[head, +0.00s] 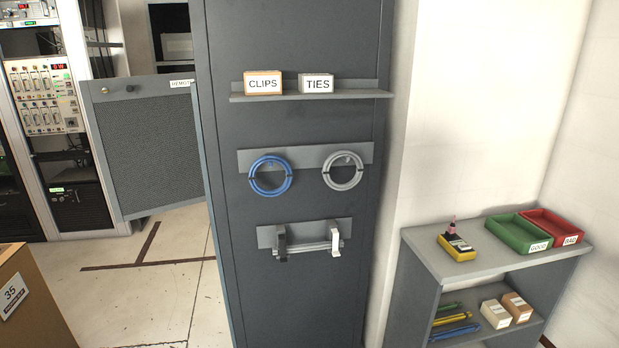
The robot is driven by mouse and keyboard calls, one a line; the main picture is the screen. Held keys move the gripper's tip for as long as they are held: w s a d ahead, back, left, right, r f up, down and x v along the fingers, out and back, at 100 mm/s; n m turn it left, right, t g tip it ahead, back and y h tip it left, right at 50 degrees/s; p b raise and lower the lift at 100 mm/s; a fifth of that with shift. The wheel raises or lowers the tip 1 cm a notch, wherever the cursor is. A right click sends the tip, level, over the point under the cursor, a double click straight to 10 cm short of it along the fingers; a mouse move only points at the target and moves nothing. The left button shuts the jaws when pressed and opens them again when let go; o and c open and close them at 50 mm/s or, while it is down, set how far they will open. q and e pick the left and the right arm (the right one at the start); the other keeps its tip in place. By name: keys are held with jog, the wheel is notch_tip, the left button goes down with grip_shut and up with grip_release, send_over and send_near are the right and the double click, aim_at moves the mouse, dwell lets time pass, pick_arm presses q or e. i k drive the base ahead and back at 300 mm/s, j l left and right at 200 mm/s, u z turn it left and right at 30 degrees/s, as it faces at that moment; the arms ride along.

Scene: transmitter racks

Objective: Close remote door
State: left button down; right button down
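The remote door (148,150) is a grey panel with a dark mesh face, at the left of the tall dark grey cabinet (225,130). It stands open, swung out to the left from the cabinet's left edge. A white label (181,84) at its top right is partly cut off and reads like "REMOTE". The cabinet's front opening is hidden from this side. Neither of my grippers is in view.
The cabinet side carries a shelf (340,95) with two boxes, a blue cable coil (270,176), a grey coil (343,171) and a bar rack (265,236). A cardboard box (33,305) stands lower left. A low shelf unit (411,285) is right. Floor below the door is clear.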

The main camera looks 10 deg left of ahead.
aim_at(143, 132)
jog(key=i+j, duration=0.5)
jog(key=j, duration=0.2)
jog(key=j+u, duration=0.3)
jog(key=j, duration=0.3)
jog(key=i+j+u, duration=0.15)
jog(key=j+u, duration=0.15)
jog(key=j, duration=0.25)
